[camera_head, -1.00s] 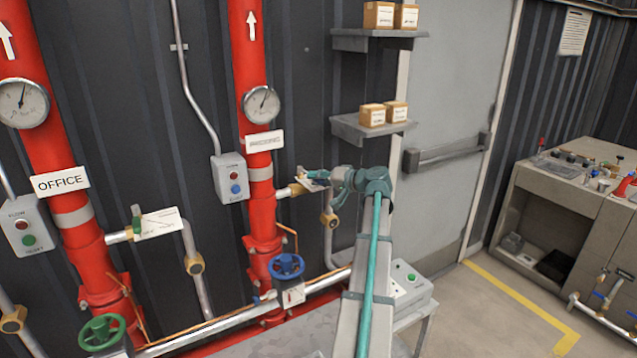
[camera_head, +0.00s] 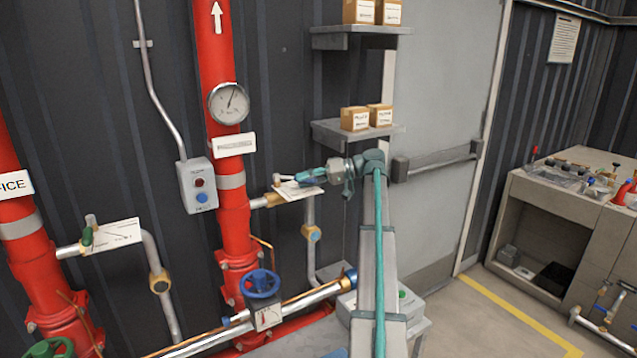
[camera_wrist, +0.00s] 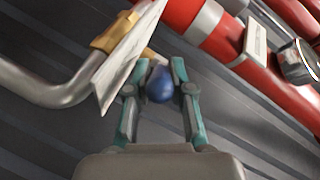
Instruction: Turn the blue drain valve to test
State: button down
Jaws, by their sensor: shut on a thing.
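The blue drain valve shows in the wrist view as a rounded blue handle end (camera_wrist: 161,88) between the two teal fingers. My gripper (camera_wrist: 160,74) is shut on it. In the head view my gripper (camera_head: 308,177) is at the drain branch of the right red riser, just above a tilted white label plate (camera_head: 299,191). The brass valve body (camera_head: 273,200) is beside that plate. The fingers mostly hide the blue handle in the head view. The plate's markings are too small to read.
A blue handwheel (camera_head: 260,285) is below. Left, the office riser has a green-handled drain valve (camera_head: 87,236). Shelves with small boxes (camera_head: 355,118) are above my arm.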

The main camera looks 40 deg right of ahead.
jog(key=shift+d, duration=0.1)
dwell(0.3)
jog(key=c, duration=1)
grip_release()
jog(key=shift+d, duration=0.1)
jog(key=v, duration=1.1)
jog(key=shift+s+d+r, duration=0.15)
jog(key=shift+s+d, duration=0.05)
jog(key=shift+d, duration=0.1)
